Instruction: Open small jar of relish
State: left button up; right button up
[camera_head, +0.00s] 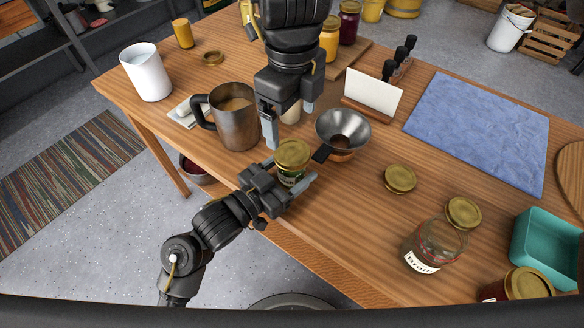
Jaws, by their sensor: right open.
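The small relish jar (291,176), with a gold lid (292,153) and a dark green label, stands near the table's front edge. The lid sits on the jar. My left gripper (287,176) comes in from the lower left, with its fingers on either side of the jar body, and appears shut on it. The fingers hide part of the glass. My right gripper (288,126) comes down from the top. It is open, with its fingers spread just above and behind the lid, apart from it.
A steel mug (236,125) stands close on the left and a metal funnel (343,128) close on the right. A loose gold lid (399,178), a labelled jar (432,246) and a teal bin (545,248) are further right. The wood between them is clear.

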aim_at(292, 152)
pick_arm(q)
grip_shut()
pick_arm(e)
jog(key=m, duration=0.8)
jog(key=shift+m, duration=0.3)
jog(key=m, duration=3.1)
jog(key=shift+m, duration=0.4)
jog(key=shift+f, duration=0.1)
jog(key=shift+f, duration=3.9)
